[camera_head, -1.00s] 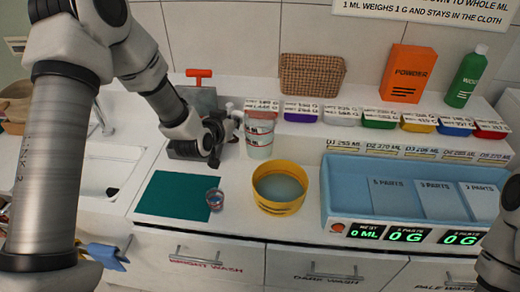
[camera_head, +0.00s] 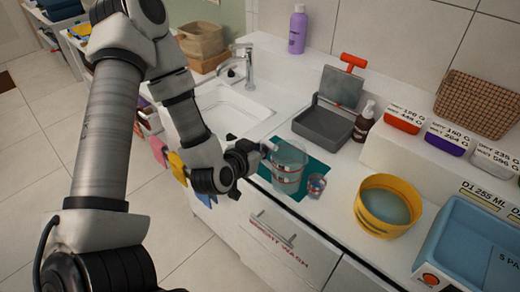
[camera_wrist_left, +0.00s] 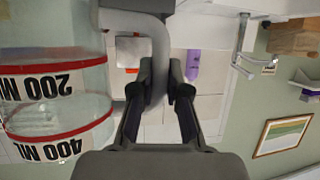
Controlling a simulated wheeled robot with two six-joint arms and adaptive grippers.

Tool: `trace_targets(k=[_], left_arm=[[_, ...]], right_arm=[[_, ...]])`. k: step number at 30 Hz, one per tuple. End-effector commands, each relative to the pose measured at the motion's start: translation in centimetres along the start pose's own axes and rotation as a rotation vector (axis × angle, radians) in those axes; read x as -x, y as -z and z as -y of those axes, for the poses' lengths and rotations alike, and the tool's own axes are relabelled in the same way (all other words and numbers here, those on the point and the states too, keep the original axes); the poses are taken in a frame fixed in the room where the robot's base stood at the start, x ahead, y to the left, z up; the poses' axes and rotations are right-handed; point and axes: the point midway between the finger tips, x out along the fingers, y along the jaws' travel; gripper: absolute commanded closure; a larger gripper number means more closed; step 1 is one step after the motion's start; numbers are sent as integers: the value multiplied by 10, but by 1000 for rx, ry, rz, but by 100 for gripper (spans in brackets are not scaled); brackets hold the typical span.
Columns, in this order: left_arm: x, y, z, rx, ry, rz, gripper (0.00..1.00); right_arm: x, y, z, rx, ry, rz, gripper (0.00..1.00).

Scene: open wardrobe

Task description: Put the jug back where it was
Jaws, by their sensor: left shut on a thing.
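The jug (camera_head: 290,170) is clear, with red bands and white labels. It stands upright over the teal mat (camera_head: 320,166), left of a small glass cup (camera_head: 317,186); whether it touches the mat I cannot tell. My left gripper (camera_head: 262,147) is at the jug's left side, shut on its handle. In the left wrist view the jug (camera_wrist_left: 60,95) fills the left side, with 200 ML and 400 ML labels upside down, and the gripper (camera_wrist_left: 168,88) is around the grey handle. My right gripper is out of view.
A yellow tub (camera_head: 366,212) of liquid stands right of the cup. Behind the mat are a grey tray (camera_head: 322,127) with an upright plate and a brown pump bottle (camera_head: 363,122). The sink (camera_head: 235,108) is at left, and a blue bin (camera_head: 450,245) at right.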

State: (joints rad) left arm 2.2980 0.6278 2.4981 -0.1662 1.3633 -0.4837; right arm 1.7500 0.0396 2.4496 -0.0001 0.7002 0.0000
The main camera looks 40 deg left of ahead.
Motion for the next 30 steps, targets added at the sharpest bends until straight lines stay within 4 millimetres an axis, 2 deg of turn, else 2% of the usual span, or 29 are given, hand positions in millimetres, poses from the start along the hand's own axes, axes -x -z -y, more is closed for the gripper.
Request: trace_targets(k=[1,3,6,9,12,18,23,25,30], left_arm=[[1,-16,2,5,9,4,100],[0,-25,6,10,22,1,100],[-8,-28,12,14,31,-4,100],[-28,-21,21,14,33,-10,100],[-54,-5,34,8,32,-7,100],[-110,10,58,7,31,-5,100],[-138,16,70,9,29,-2,100],[-144,12,71,10,29,1,100],[-154,-14,70,9,27,2,100]], right_arm=[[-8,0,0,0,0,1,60],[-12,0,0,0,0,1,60],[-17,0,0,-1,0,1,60],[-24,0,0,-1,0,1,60],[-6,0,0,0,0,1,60],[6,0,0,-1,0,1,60],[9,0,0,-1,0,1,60],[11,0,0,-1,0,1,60],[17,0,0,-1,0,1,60]])
